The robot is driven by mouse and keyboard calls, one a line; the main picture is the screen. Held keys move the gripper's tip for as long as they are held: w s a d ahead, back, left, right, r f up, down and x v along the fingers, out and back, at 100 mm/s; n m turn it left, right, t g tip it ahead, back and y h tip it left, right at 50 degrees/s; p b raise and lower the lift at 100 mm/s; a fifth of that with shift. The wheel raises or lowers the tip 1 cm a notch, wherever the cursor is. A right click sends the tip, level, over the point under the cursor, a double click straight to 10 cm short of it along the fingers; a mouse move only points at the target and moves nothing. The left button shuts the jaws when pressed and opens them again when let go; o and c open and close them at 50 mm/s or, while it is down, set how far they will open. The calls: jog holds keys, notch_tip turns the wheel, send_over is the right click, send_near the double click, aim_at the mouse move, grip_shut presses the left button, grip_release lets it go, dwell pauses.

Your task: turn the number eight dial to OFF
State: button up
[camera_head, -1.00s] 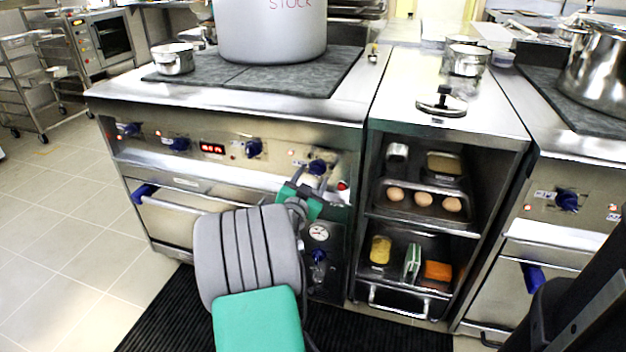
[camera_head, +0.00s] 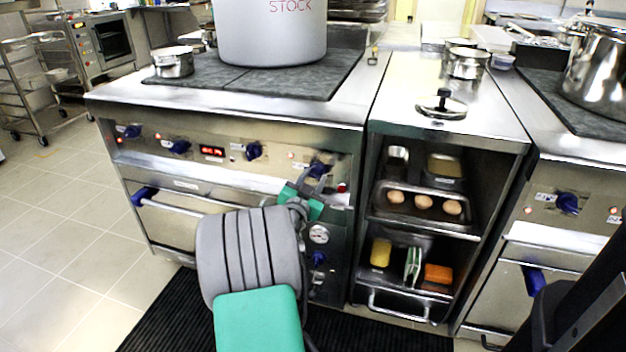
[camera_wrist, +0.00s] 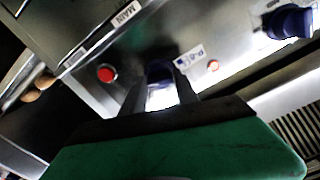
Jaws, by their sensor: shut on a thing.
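A row of blue dials runs along the steel stove front. The rightmost dial (camera_head: 318,168) on this front is at my gripper (camera_head: 313,182). In the wrist view this dial (camera_wrist: 158,69) is dark blue and lies between my two dark fingers (camera_wrist: 160,88), which are shut on it. A white label (camera_wrist: 188,56) sits beside it, too blurred to read surely, so I cannot confirm it is number eight. The fingers hide part of the dial, and its pointer setting cannot be read.
A red button (camera_wrist: 106,74) and a MAIN label (camera_wrist: 124,14) are beside the dial. Another blue dial (camera_head: 254,150) is to its left. The oven handle (camera_head: 178,205) and a gauge (camera_head: 319,234) are below. A large stockpot (camera_head: 270,38) stands on the hob.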

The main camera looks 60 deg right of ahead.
grip_shut()
jog(key=n, duration=0.5)
jog(key=shift+n+p, duration=0.3)
jog(key=n+p, duration=0.1)
jog(key=n, duration=0.4)
jog(key=shift+p, duration=0.4)
jog(key=n+p, duration=0.2)
jog(key=n, duration=0.3)
jog(key=shift+r+n+p, duration=0.1)
jog(key=shift+n+p, duration=0.25)
jog(key=shift+n, duration=0.05)
jog(key=n+p, duration=0.3)
jog(key=n, duration=0.2)
jog(key=shift+n, duration=0.3)
jog(key=o, duration=1.2)
grip_release()
